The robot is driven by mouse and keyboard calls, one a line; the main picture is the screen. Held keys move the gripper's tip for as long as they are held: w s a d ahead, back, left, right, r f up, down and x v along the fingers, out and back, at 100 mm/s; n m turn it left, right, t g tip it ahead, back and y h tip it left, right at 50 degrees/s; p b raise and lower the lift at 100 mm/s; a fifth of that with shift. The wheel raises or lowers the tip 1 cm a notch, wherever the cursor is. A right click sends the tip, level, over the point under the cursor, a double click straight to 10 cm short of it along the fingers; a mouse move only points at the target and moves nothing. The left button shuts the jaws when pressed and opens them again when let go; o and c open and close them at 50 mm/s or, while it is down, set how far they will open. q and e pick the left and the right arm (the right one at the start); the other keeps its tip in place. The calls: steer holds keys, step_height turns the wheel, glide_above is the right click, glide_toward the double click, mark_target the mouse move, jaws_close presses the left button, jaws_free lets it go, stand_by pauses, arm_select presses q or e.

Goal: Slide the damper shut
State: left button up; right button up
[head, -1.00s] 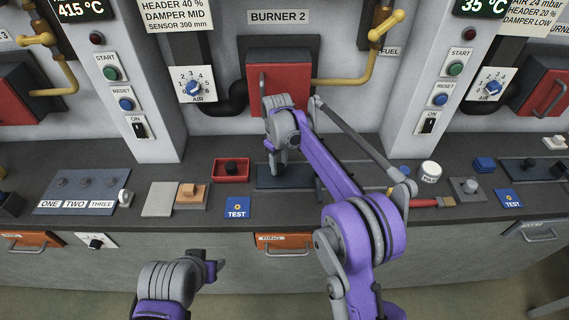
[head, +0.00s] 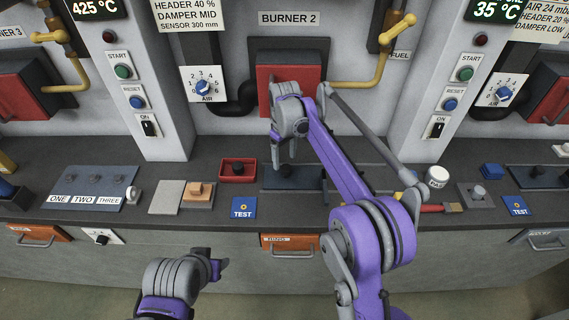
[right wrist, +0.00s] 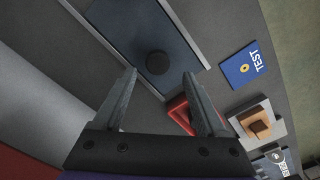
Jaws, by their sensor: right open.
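The damper is a dark slide plate in a track (head: 309,184) on the bench below Burner 2, with a round black knob (head: 286,170). In the right wrist view the knob (right wrist: 158,62) stands on the dark blue-grey plate (right wrist: 140,35) between two pale rails. My right gripper (head: 284,155) is above the knob in the head view. In the right wrist view its fingers (right wrist: 160,88) are spread and empty, with the knob apart from them, beyond the tips. My left gripper (head: 220,265) is low in front of the bench, away from the damper; its finger gap is unclear.
A red tray (head: 237,178) with a black knob lies left of the damper, near a blue TEST card (head: 243,208) and an orange block (head: 200,191). A white pot (head: 437,176) and a brush (head: 440,208) lie to the right. The burner wall rises behind.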

step_height(320, 180, up, 7)
steer(key=shift+f, duration=0.15)
stand_by(0.4)
steer(key=s+d+r+m+t, duration=0.1)
steer(key=s+d+r+m, duration=0.1)
steer(key=s+d, duration=0.45)
steer(key=s+d+r+m+t, duration=0.2)
steer(key=s+d+r+m, duration=0.1)
steer(key=s+d, duration=0.35)
steer(key=s+d+f+m+t, duration=0.1)
steer(key=s+d+f, duration=0.1)
steer(key=s, duration=0.4)
steer(key=s+d+f+m+t, duration=0.1)
steer(key=s+d+f+m, duration=0.1)
steer(key=s+f, duration=0.3)
steer(key=s+d+f+m, duration=0.1)
steer(key=s+d+f, duration=0.2)
steer(key=s, duration=0.6)
steer(key=shift+d+f+t, duration=0.2)
steer(key=shift+f+t, duration=0.15)
steer(key=shift+t, duration=0.05)
